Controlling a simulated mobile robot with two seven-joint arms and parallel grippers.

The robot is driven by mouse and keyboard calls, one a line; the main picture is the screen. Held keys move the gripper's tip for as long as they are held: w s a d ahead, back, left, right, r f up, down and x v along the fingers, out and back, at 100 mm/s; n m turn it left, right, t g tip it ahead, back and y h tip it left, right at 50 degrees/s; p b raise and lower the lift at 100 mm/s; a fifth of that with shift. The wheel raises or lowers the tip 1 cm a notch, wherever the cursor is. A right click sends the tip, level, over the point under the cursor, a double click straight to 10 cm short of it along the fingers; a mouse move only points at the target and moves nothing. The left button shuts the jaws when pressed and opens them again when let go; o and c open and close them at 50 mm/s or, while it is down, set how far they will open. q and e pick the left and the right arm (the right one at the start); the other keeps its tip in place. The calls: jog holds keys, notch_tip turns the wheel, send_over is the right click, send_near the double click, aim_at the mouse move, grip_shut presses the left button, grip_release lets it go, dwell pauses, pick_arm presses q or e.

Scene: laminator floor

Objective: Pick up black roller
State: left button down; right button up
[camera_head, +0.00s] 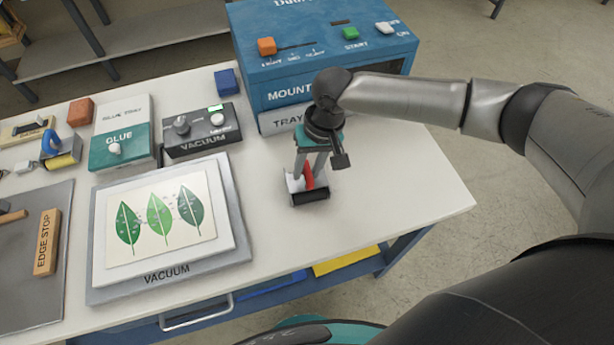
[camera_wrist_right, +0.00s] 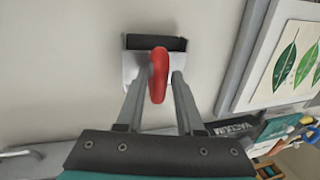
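The black roller (camera_head: 310,197) lies on the white table in front of the blue press. It has a black cylinder, a pale metal frame and a red handle (camera_head: 309,176). In the right wrist view the black cylinder (camera_wrist_right: 155,43) is at the top, with the red handle rising toward the camera. My right gripper (camera_head: 309,168) points down over the roller. Its two fingers (camera_wrist_right: 158,82) stand apart on either side of the red handle; whether they touch it is hard to tell. My left gripper is not in view.
The blue press (camera_head: 330,85) stands behind the roller. A vacuum plate (camera_head: 170,276) with a leaf picture lies to the left, with the vacuum control box (camera_head: 200,147) and glue box (camera_head: 120,150) behind it. The table is clear right of the roller.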

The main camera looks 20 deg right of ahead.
jog(key=shift+f, duration=0.45)
grip_shut()
jog(key=shift+r, duration=0.1)
dwell(1.0)
